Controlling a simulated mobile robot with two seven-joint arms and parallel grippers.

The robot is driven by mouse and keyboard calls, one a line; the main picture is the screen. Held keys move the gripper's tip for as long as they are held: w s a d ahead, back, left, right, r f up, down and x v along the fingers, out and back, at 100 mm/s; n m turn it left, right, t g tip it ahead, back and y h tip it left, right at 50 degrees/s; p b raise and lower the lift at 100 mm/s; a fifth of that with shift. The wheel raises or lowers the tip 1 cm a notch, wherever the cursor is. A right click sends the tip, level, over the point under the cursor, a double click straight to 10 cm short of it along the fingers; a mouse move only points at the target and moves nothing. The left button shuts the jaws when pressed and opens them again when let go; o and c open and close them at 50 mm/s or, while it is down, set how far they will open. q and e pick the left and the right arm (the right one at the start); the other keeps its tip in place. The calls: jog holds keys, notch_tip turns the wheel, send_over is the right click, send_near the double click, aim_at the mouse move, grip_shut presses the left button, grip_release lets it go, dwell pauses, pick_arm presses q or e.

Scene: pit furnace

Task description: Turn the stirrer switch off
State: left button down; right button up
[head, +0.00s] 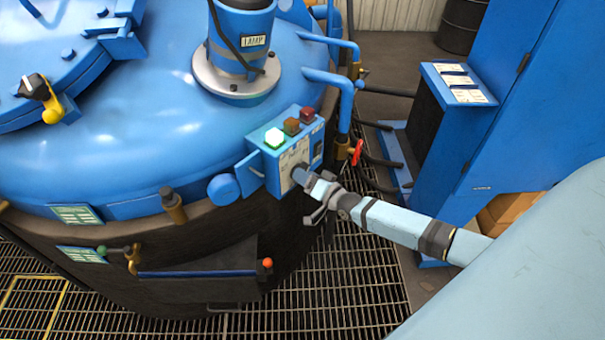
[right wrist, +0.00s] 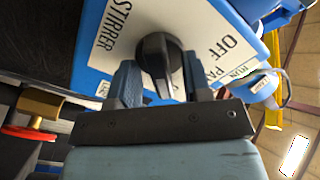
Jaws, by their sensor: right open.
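The stirrer switch is a dark round knob (right wrist: 158,60) on a white plate (right wrist: 180,25) lettered STIRRER and OFF. The plate is on the blue control box (head: 258,166) at the furnace's side. My right gripper (head: 302,178) is at the front of this box and hides the knob in the head view. In the right wrist view its open fingers (right wrist: 160,85) stand on either side of the knob. I cannot tell whether they touch it. Which mark the knob points to is unclear. My left gripper is not in view.
A green lamp (head: 274,137) glows on top of the box, beside two dark reddish lamps (head: 299,120). A pipe with a red valve handle (head: 357,152) is close to the right. A blue cabinet (head: 520,110) stands further right. Grating (head: 350,280) covers the floor.

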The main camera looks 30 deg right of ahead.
jog(key=shift+w+a, duration=0.1)
jog(key=shift+w, duration=0.35)
grip_shut()
